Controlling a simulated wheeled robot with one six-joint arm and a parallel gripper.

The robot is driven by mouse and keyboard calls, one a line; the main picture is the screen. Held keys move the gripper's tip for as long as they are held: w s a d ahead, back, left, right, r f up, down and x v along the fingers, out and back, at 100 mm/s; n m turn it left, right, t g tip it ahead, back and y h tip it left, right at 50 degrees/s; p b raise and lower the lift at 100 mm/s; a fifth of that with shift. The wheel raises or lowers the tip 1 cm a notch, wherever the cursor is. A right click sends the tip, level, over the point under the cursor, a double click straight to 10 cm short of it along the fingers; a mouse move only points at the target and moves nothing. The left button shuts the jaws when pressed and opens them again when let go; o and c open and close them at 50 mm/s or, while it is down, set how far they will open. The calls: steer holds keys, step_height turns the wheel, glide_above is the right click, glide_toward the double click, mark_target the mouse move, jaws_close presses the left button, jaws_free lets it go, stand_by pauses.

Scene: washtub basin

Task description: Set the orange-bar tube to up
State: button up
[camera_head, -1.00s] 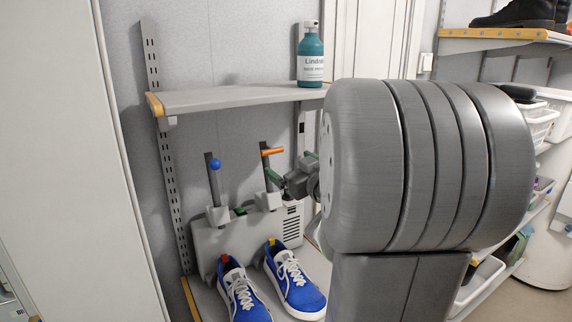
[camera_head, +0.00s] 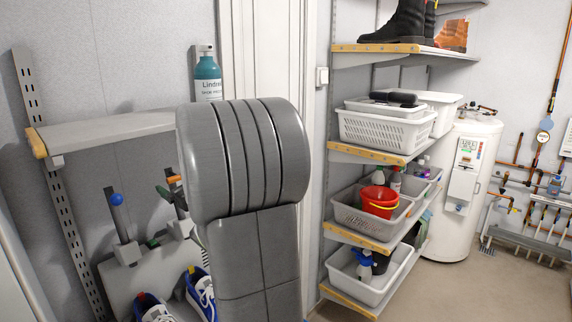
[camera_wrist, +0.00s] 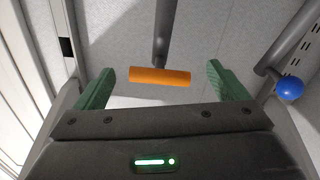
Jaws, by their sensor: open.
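The orange-bar tube (camera_head: 177,199) stands on a grey shoe-dryer unit (camera_head: 130,285) at the left in the head view, partly hidden behind my arm. In the wrist view its orange bar (camera_wrist: 160,76) lies crosswise at the end of a dark tube (camera_wrist: 166,35). My gripper (camera_wrist: 160,85) is open, with its green fingers on either side of the orange bar and apart from it. The second tube, with a blue ball (camera_head: 116,199), stands to the left; the ball also shows in the wrist view (camera_wrist: 290,88).
Blue shoes (camera_head: 155,308) sit below the unit. On the right, a rack holds white baskets (camera_head: 385,130), beside a white water heater (camera_head: 465,190). Open floor lies at the lower right.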

mark_target(173, 175)
steer(key=p+x, duration=0.1)
steer(key=x, duration=0.4)
steer(key=shift+s+d+f, duration=0.1)
steer(key=shift+f, duration=0.15)
